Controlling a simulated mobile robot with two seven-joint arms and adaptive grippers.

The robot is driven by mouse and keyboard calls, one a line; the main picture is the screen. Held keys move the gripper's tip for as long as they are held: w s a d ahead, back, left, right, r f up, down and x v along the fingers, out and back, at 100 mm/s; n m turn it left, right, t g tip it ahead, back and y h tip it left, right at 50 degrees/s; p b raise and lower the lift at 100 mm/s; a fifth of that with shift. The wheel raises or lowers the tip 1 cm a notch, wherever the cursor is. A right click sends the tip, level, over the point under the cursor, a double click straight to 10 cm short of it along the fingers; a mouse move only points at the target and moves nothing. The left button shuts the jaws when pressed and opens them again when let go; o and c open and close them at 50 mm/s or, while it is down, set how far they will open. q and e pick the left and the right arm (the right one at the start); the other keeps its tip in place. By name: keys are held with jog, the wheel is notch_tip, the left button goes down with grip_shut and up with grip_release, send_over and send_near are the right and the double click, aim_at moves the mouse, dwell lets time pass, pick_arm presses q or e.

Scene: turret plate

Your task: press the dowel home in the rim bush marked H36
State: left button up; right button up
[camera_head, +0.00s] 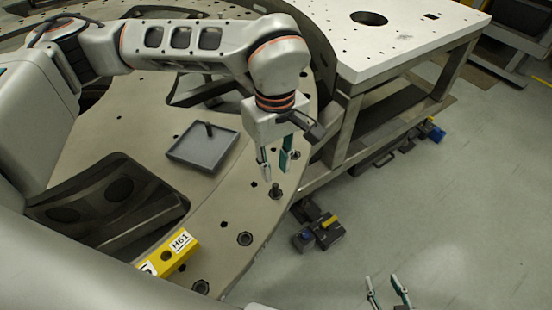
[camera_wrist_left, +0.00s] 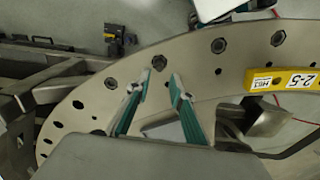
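A dark dowel (camera_head: 275,190) stands upright in a bush on the turret plate's rim (camera_head: 262,212). In the left wrist view the dowel (camera_wrist_left: 159,62) shows end-on just beyond the fingertips. My left gripper (camera_head: 275,173) is open and points down just above the dowel; in its wrist view the fingertips (camera_wrist_left: 159,76) are apart with nothing between them. Contact with the dowel cannot be told. My right gripper (camera_head: 381,278) is open and empty at the bottom edge, over the floor. No H36 mark is readable.
A grey tray (camera_head: 186,153) with a dark upright peg (camera_head: 209,129) lies on the plate. A yellow block (camera_head: 160,268) labelled H61 sits near the rim. Other rim bushes (camera_head: 245,239) lie nearer. A white-topped table (camera_head: 400,45) stands behind right; dark objects (camera_head: 326,232) lie on the floor.

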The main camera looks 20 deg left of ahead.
aim_at(275, 185)
pick_arm(q)
notch_tip(275, 185, down, 4)
jog(key=shift+f+b, duration=0.1)
jog(key=shift+b, duration=0.9)
jog(key=shift+f+b, duration=0.55)
jog(key=shift+f, duration=0.35)
grip_shut()
